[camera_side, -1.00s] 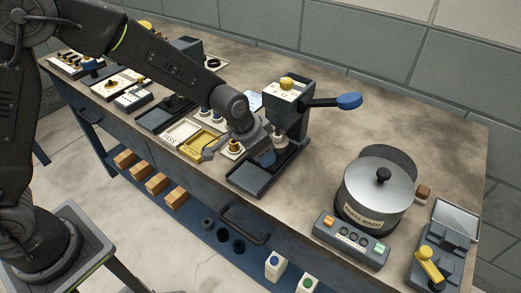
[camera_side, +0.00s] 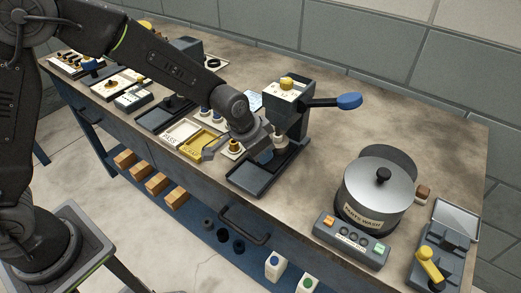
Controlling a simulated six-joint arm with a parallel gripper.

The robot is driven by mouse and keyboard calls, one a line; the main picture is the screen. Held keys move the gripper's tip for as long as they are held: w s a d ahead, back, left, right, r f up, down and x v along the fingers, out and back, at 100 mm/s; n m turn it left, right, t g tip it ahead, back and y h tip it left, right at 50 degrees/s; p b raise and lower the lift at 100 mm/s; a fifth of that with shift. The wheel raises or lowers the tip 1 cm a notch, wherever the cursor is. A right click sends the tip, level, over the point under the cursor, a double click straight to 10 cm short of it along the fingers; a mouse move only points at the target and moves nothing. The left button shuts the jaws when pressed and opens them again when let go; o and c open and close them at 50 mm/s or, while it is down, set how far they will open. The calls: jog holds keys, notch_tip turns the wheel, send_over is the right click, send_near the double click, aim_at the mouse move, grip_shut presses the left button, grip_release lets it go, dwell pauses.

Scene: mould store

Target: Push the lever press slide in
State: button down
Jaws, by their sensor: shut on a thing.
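The lever press (camera_side: 291,118) stands upright near the middle of the bench, dark grey with a pale top plate, a yellow knob and a blue-ended lever (camera_side: 349,101) sticking out to the right. Its dark flat base tray (camera_side: 247,180) reaches out to the front left.
Yellow and pale trays (camera_side: 197,145) lie left of my gripper, with a small yellow-topped piece beside it. A round metal parts-wash pot (camera_side: 375,196) and its control box (camera_side: 351,242) stand to the right. Bare bench lies behind the pot.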

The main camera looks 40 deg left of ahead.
jog(key=shift+w, duration=0.9)
jog(key=c, duration=0.9)
grip_release()
jog(key=v, duration=1.4)
jog(key=shift+f, duration=0.1)
